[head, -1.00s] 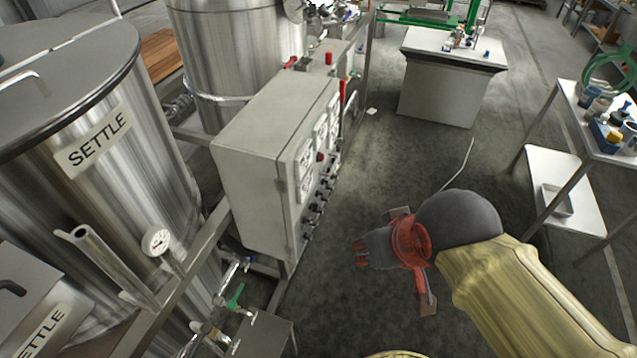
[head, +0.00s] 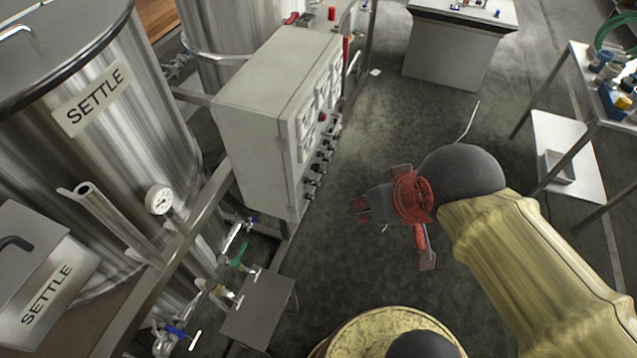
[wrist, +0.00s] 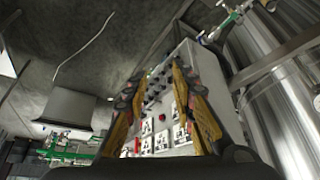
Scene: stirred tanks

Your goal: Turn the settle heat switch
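A grey control box (head: 265,105) stands left of centre in the head view, beside the steel tanks. Its right face carries white gauge panels, a red button and a row of small dark switches (head: 322,165). Their labels are too small to read, so I cannot tell which is the settle heat switch. My gripper (head: 361,210) is in the air to the right of the box's lower near end, apart from it. In the wrist view the two fingers (wrist: 156,82) are spread with nothing between them. The switches (wrist: 155,88) show beyond them, partly hidden by the fingers.
The tank labelled SETTLE (head: 90,95) stands at left, with a metal frame rail, pipes and valves (head: 235,265) below it. A grey cabinet (head: 455,55) is at the back, a white-shelved table (head: 568,150) at right. The floor right of the box is clear.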

